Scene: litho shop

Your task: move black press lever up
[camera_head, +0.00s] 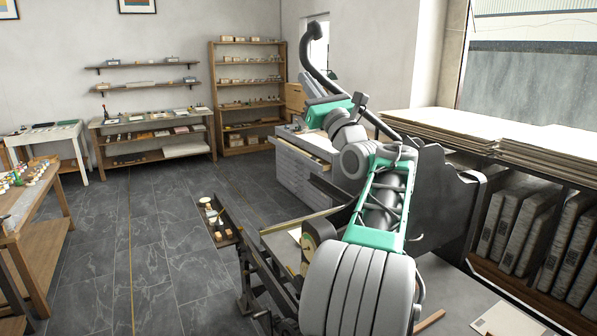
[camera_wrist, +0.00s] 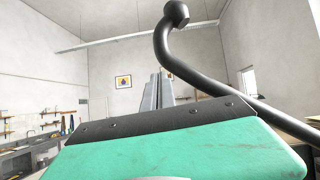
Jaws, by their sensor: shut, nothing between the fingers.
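The black press lever (camera_head: 308,62) rises from the dark press in the head view. It bends upward to a round knob at its top. In the wrist view the lever (camera_wrist: 185,68) curves down from the knob and runs off to the lower right. My gripper (camera_head: 306,80) is beside the lever's upper bend, below the knob. In the wrist view my gripper (camera_wrist: 158,80) shows its two grey fingers together, with nothing between them. The lever passes just right of the fingers there. I cannot tell whether they touch it.
The press's dark side plate (camera_head: 447,205) stands to the right of my arm. A grey drawer cabinet (camera_head: 300,172) is behind the arm. Stacked boards (camera_head: 455,125) lie on the right-hand shelf unit. The tiled floor (camera_head: 150,235) at left is open.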

